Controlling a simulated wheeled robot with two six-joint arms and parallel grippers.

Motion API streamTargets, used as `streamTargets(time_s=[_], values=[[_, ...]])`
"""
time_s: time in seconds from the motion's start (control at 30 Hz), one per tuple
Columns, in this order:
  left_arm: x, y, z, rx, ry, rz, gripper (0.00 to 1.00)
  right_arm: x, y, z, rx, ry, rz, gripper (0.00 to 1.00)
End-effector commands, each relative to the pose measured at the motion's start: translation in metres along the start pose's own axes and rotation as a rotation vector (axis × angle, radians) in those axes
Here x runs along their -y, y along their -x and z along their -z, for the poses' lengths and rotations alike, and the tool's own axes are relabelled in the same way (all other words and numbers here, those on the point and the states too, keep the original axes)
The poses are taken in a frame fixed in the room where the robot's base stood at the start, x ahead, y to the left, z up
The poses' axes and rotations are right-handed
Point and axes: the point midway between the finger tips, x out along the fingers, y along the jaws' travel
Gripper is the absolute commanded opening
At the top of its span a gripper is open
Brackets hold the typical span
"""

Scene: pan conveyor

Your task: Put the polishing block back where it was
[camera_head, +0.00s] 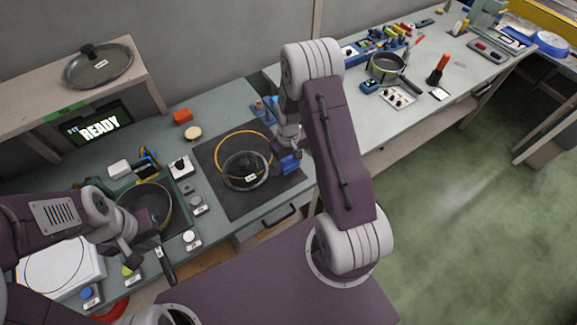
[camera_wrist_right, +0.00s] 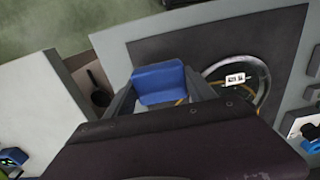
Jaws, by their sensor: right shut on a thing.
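The blue polishing block (camera_head: 290,164) is held at the right edge of the dark mat (camera_head: 222,203), low over it; I cannot tell if it touches the mat. My right gripper (camera_head: 287,148) is shut on it, partly hidden by my own arm. In the right wrist view the block (camera_wrist_right: 160,83) sits between the two fingers. My left gripper (camera_head: 143,248) is by the handle (camera_head: 167,268) of a pan (camera_head: 147,203) at the left; its fingers are too unclear to tell whether they grip it.
Blue items (camera_head: 266,107) stand behind my right arm. Another pan (camera_head: 385,66) stands on the right bench.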

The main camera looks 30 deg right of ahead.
Motion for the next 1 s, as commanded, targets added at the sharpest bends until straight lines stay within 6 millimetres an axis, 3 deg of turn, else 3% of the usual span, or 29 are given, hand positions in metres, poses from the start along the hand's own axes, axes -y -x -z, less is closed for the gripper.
streamTargets(time_s=[0.2,0.57,0.6,0.67,1.0], values=[[0.000,0.006,0.001,0.000,0.000,0.000,0.00,0.000,-0.033,-0.002,0.004,-0.001,0.001,0.31],[0.000,0.002,0.000,0.000,0.000,0.000,0.00,0.000,-0.040,-0.002,0.002,0.000,0.001,0.31],[0.000,0.002,0.000,0.000,0.000,0.000,0.00,0.000,-0.039,-0.002,0.002,0.000,0.001,0.69],[0.000,0.003,0.000,0.000,0.000,0.000,0.00,0.000,-0.038,-0.002,0.002,0.000,0.001,0.85],[0.000,0.005,0.001,0.000,0.000,0.000,0.00,0.000,-0.035,-0.002,0.002,0.000,0.001,0.85]])
